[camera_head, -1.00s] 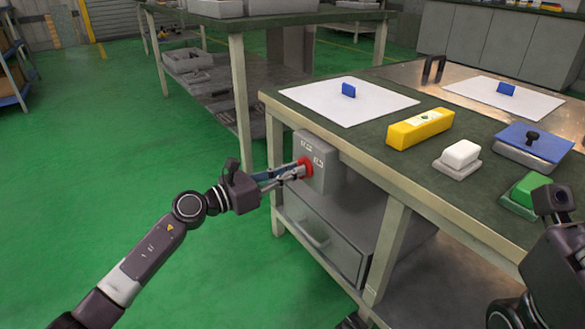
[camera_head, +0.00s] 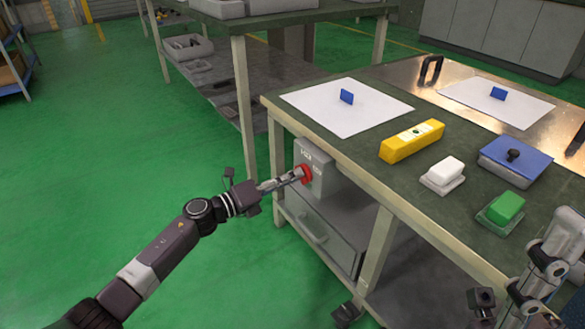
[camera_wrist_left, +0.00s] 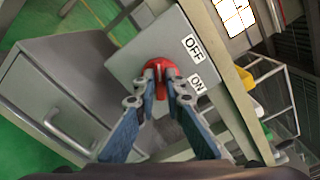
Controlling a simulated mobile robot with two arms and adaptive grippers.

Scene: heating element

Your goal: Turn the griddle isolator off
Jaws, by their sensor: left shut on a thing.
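The griddle isolator is a grey box (camera_head: 314,178) with a red rotary knob (camera_head: 304,174) under the near left end of the workbench. In the left wrist view the knob (camera_wrist_left: 160,75) faces me, with an OFF label (camera_wrist_left: 193,47) and an ON label (camera_wrist_left: 197,84) to its right. My left gripper (camera_head: 296,177) is at the knob, with its two fingertips (camera_wrist_left: 160,76) closed on the knob's raised grip. The fingers cover part of the knob, and I cannot tell which label it points to. My right arm (camera_head: 545,265) is at the lower right; its gripper's jaws are unclear.
The bench top (camera_head: 365,155) holds white sheets with blue pieces, a yellow block (camera_head: 412,141), a white block (camera_head: 443,172), a green block (camera_head: 503,208) and a blue-lidded box (camera_head: 515,158). A drawer unit (camera_head: 322,235) sits below the isolator. Green floor is clear at left.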

